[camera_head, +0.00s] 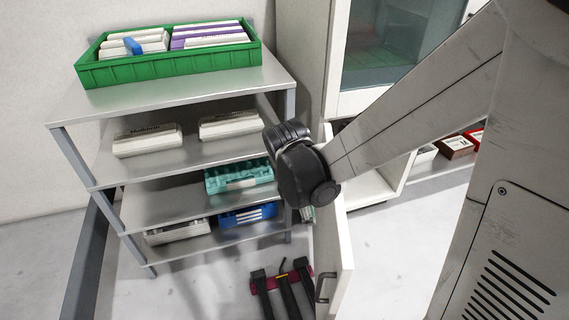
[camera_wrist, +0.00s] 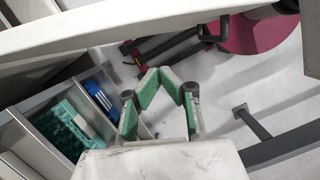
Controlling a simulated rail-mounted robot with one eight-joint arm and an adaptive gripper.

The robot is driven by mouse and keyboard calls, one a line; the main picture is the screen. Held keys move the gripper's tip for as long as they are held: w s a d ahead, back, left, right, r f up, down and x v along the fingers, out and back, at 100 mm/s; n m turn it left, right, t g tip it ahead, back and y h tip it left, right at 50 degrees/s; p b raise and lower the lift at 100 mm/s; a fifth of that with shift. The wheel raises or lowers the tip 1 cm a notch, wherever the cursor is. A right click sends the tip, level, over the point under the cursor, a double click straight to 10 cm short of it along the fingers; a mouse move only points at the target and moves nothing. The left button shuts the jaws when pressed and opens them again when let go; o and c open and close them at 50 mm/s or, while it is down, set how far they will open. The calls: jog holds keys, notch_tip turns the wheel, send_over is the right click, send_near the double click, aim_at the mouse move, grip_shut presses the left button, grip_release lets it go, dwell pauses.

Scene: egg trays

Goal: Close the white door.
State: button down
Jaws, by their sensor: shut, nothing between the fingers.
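The white door (camera_head: 335,245) stands open, swung out from the white cabinet, with its dark handle (camera_head: 321,287) near its outer edge. In the wrist view a long white panel (camera_wrist: 130,18), apparently this door, crosses the top with a dark handle (camera_wrist: 215,32) at its right. My gripper (camera_wrist: 161,76) shows in the wrist view with green finger pads, shut and empty. It appears beside the door on the shelf side; I cannot tell whether it touches it. In the head view my arm's dark joint hides the gripper and the upper part of the door.
A metal shelf rack (camera_head: 165,95) stands left of the door. It holds a green crate (camera_head: 165,68), white boxes (camera_head: 148,141), a teal tray (camera_head: 238,178) and a blue tray (camera_head: 248,215). A dark, red-ended stand (camera_head: 284,283) is on the floor by the door. Floor is clear right of the door.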

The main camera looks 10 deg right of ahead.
jog(key=s+d+f+b, duration=0.1)
jog(key=d+f, duration=0.2)
jog(key=d, duration=0.1)
jog(key=shift+s+d+f+b, duration=0.2)
jog(key=shift+d+f+b, duration=0.05)
jog(key=shift+d+b, duration=0.1)
